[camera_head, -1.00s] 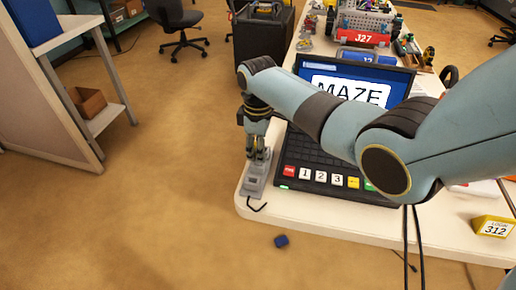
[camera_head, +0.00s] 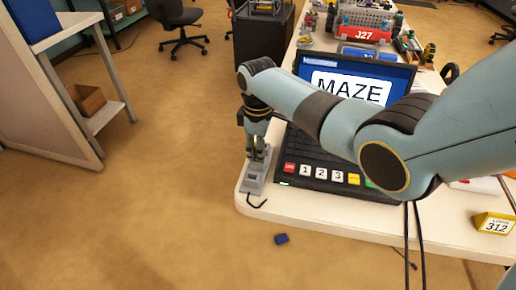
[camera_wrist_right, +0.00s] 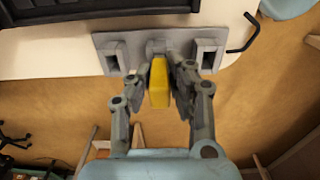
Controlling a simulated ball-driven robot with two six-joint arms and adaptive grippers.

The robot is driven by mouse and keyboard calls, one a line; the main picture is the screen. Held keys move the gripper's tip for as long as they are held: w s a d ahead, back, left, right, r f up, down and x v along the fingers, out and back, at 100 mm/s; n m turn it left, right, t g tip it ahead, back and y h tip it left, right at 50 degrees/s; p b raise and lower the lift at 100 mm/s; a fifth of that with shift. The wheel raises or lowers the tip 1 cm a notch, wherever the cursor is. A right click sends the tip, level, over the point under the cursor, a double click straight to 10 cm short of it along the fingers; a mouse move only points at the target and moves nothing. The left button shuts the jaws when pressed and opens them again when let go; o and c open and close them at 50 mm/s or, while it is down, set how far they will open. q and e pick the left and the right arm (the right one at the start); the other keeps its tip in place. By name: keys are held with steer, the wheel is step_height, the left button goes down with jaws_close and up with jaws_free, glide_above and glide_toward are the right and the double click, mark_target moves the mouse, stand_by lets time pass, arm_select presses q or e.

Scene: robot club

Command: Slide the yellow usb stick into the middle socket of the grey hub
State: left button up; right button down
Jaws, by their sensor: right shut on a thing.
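The grey hub (camera_head: 253,181) lies at the table's left corner, beside the laptop. In the right wrist view the hub (camera_wrist_right: 181,40) shows a socket on each side, and the middle one lies behind the end of the yellow usb stick (camera_wrist_right: 159,84). My right gripper (camera_head: 258,153) is over the far part of the hub. In the wrist view the right gripper (camera_wrist_right: 162,85) is shut on the stick. The stick's far end lines up with the middle socket; I cannot tell how far it is inside. My left gripper is out of view.
A laptop (camera_head: 330,160) with large keys stands right of the hub. A black cable (camera_head: 257,204) curls from the hub's near end. The table edge (camera_head: 240,203) is close on the left. A blue block (camera_head: 281,239) lies on the floor.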

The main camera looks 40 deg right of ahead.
steer(key=shift+f, duration=0.25)
steer(key=c, duration=0.7)
jaws_free()
steer(key=shift+c, duration=0.2)
steer(key=shift+r, duration=0.1)
step_height(320, 180, up, 7)
steer(key=p, duration=0.7)
steer(key=shift+p, duration=0.35)
stand_by(0.4)
